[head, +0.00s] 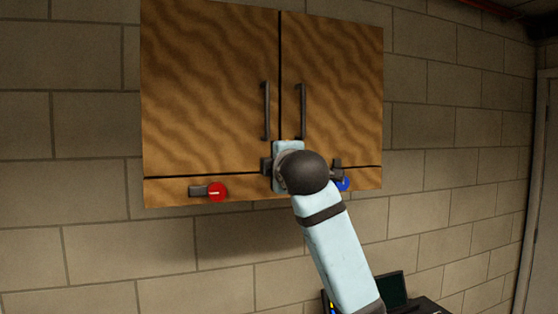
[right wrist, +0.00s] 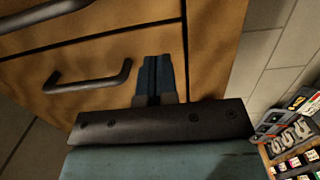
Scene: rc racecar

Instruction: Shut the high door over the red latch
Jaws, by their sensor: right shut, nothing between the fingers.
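The wooden wall cabinet has two high doors. The left door (head: 205,90) is above the red latch (head: 217,192) and looks flush with the cabinet front, with a thin dark seam beside the right door (head: 335,85). The red latch's dark bar points left, along the lower strip. My right gripper is at the cabinet's lower middle, just below the two handles; my own wrist hides its fingertips in the head view. In the right wrist view its fingers (right wrist: 155,78) are shut and empty, in front of the wood. Contact cannot be told. My left gripper is not in view.
The blue latch (head: 343,184) is partly hidden behind my right arm. Dark vertical handles (head: 266,110) flank the middle seam. A dark screen (head: 392,288) stands below. Small boxed items (right wrist: 295,140) show at the right wrist view's right edge. Space left of the cabinet is clear.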

